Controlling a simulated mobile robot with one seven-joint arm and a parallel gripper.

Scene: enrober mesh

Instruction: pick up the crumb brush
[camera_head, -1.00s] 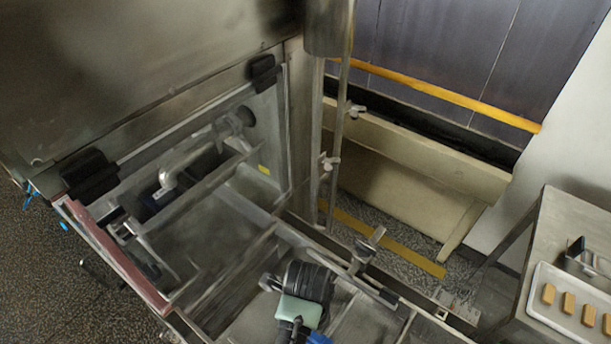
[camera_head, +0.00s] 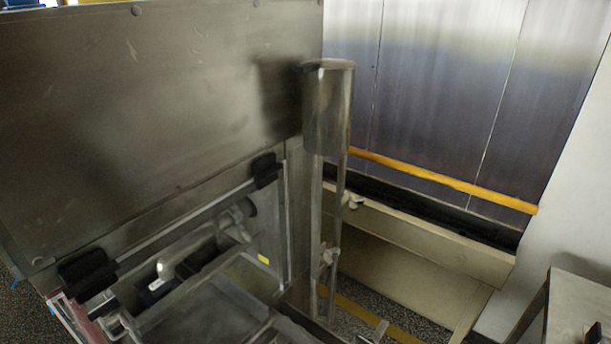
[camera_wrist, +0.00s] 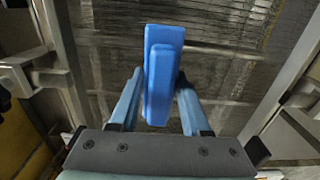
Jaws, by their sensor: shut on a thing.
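The crumb brush shows in the wrist view as a bright blue block-shaped piece (camera_wrist: 160,78), standing lengthwise between the fingers. My gripper (camera_wrist: 158,95) is shut on it, one finger on each side. Only its blue part shows; I cannot make out bristles. Below it in the wrist view is a metal frame with a dark mesh surface, out of focus. I cannot tell how far the brush is above it. In the head view neither my gripper nor the brush is in sight.
A steel machine with a tall hood panel (camera_head: 150,130) fills the left of the head view. A vertical post with a metal cylinder (camera_head: 328,108) stands at its corner. A yellow rail (camera_head: 440,182) runs along the back wall. A table corner (camera_head: 580,300) shows at lower right.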

